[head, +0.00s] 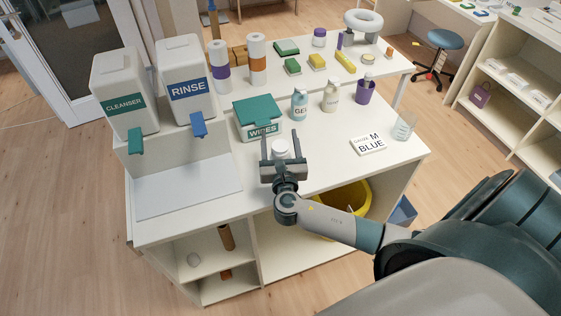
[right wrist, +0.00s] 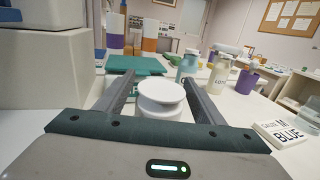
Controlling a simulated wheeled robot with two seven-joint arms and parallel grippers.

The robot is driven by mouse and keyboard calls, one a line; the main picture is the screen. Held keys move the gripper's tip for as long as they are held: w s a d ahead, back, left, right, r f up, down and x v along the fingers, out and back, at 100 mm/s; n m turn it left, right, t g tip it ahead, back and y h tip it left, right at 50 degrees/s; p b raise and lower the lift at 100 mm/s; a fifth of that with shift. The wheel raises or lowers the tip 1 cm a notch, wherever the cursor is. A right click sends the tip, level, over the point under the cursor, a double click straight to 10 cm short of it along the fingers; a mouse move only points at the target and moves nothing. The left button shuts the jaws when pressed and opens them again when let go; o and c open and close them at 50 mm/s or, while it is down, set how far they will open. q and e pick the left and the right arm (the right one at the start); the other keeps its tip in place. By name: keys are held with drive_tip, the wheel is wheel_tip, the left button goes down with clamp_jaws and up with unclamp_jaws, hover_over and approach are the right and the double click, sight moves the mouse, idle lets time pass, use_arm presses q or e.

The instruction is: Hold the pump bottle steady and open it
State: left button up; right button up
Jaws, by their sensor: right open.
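My right gripper (head: 281,142) is open above the near part of the table. Its two fingers stand on either side of a white round-topped container (head: 281,150). In the right wrist view the container (right wrist: 162,97) shows a wide, flat white cap between the spread fingers (right wrist: 165,90), with clear gaps at both sides. Its lower part is hidden behind the gripper body. Beyond it stand a light blue bottle marked GEL (head: 299,106) and a cream bottle marked LOTION (head: 331,97), both upright and apart from the gripper. I cannot tell which one is the pump bottle. My left gripper is in neither view.
A green-lidded WIPES box (head: 259,125) is behind and left of the gripper. CLEANSER (head: 123,92) and RINSE (head: 186,80) dispensers stand at the left. A purple cup (head: 365,91), a BLUE card (head: 369,144) and a clear beaker (head: 404,126) are to the right. The front right tabletop is clear.

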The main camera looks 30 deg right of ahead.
idle(0.4)
clamp_jaws()
drive_tip(key=shift+r, duration=0.1)
drive_tip(key=shift+r, duration=0.6)
drive_tip(key=s+d+r+b, duration=0.3)
drive_tip(key=s+d+r, duration=0.5)
drive_tip(key=r, duration=0.1)
drive_tip(key=shift+s+r+b, duration=0.2)
drive_tip(key=shift+r+b, duration=0.1)
drive_tip(key=shift+b, duration=0.05)
